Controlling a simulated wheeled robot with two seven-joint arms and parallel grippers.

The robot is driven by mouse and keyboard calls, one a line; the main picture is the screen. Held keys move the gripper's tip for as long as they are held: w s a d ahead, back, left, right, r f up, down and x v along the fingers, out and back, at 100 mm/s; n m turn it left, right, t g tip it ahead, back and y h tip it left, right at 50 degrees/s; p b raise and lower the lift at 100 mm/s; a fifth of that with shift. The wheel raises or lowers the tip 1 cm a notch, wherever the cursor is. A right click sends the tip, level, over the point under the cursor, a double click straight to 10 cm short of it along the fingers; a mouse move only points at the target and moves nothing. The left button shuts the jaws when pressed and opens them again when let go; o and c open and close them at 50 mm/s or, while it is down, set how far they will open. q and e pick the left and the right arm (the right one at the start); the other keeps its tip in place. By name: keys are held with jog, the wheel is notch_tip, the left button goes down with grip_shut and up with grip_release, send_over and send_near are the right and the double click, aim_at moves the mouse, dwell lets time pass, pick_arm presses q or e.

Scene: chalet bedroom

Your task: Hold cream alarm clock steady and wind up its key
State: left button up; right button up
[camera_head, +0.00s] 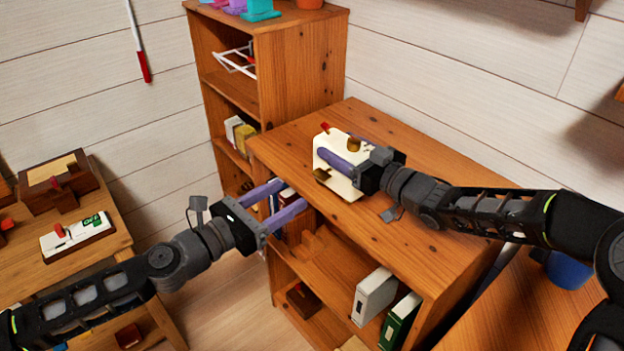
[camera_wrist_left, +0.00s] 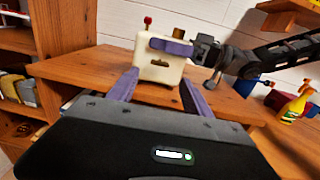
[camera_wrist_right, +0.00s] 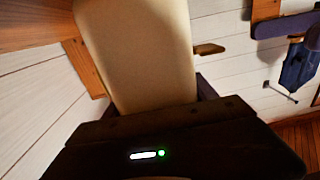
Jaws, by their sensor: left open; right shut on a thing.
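The cream alarm clock (camera_head: 346,187) is a boxy body on top of the wooden shelf unit, with a red knob (camera_head: 325,127) on top. A brass piece (camera_head: 322,176) sits low on the side facing my left gripper; it looks like the key. It also sticks out from the clock in the right wrist view (camera_wrist_right: 209,49). My left gripper (camera_head: 292,195) is open and empty, short of the shelf edge. The clock (camera_wrist_left: 155,70) shows beyond its fingers in the left wrist view.
The shelf top (camera_head: 440,245) is bare around the clock. A taller bookcase (camera_head: 305,70) stands behind to the left. A side table (camera_head: 85,250) at the left holds a white switch box (camera_head: 78,237). Binders (camera_head: 374,296) stand in the shelf below.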

aim_at(317, 177)
pick_arm(q)
jog(key=x, duration=0.8)
grip_shut()
dwell(0.5)
